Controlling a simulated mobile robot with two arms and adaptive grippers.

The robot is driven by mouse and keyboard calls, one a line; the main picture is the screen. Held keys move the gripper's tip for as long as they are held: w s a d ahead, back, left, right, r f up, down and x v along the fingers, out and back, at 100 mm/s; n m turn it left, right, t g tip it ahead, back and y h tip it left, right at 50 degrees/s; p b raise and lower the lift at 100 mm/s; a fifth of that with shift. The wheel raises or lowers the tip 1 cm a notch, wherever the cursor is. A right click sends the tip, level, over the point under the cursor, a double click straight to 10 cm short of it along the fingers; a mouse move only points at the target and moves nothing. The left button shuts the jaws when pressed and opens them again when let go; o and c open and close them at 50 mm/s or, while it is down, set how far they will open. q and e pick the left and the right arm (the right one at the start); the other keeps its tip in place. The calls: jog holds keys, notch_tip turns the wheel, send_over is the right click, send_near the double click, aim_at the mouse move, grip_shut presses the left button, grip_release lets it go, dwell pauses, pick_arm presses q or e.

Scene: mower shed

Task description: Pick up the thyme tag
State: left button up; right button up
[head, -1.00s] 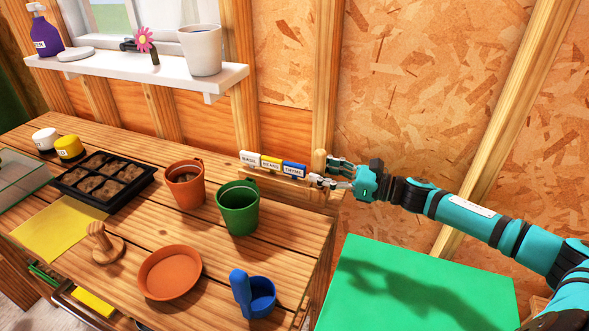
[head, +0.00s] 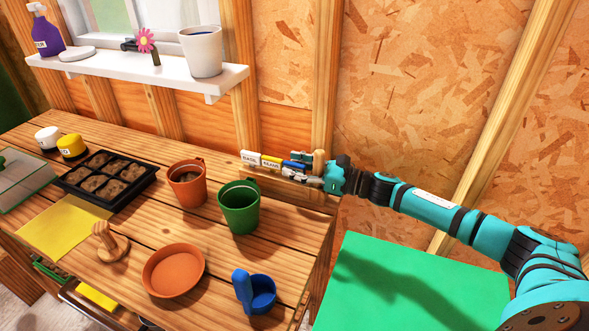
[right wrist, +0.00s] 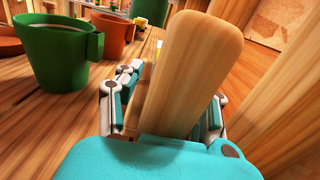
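The thyme tag (head: 292,164) is the blue one at the right end of a row, partly hidden by my right gripper's fingers. The white basil tag (head: 250,157) and yellow beans tag (head: 271,162) stand to its left, on a wooden holder at the bench's back right edge. My right gripper (head: 306,167) reaches in from the right, its fingers apart on either side of the thyme tag. In the right wrist view a rounded wooden post (right wrist: 190,70) rises between the spread fingers and hides the thyme tag. I cannot tell whether the fingers touch it. My left gripper is out of view.
A green pot (head: 239,208) and a terracotta pot (head: 187,184) stand left of the tags. A terracotta saucer (head: 173,271) and a blue scoop (head: 258,293) lie nearer the front. A wooden stud wall rises behind. A green surface (head: 420,290) lies lower right.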

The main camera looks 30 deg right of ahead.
grip_shut()
